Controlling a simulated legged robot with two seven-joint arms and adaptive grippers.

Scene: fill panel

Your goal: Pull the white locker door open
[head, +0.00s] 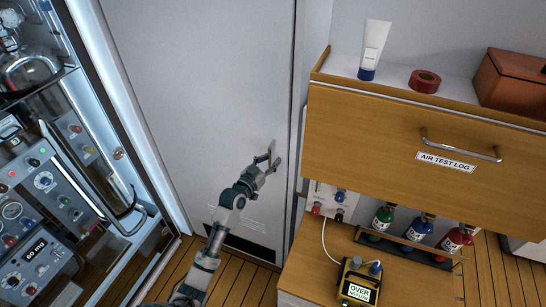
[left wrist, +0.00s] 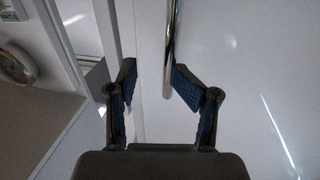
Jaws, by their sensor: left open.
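The white locker door (head: 205,80) fills the upper middle of the head view and looks shut. It also fills the right of the left wrist view (left wrist: 260,60). My left gripper (head: 270,160) is at the door's right side, near its edge. In the left wrist view my left gripper (left wrist: 155,80) is open. A shiny upright bar handle (left wrist: 170,45) lies between its fingers in the picture, closer to the right finger. I cannot tell whether they touch. In the head view the gripper mostly hides the handle. My right gripper is not in view.
A wooden cabinet with a drawer (head: 390,120) stands just right of the door. A white tube (head: 374,50) and a red tape roll (head: 425,81) are on top. A lit instrument panel (head: 50,200) stands left. Wooden floor (head: 240,285) shows below the door.

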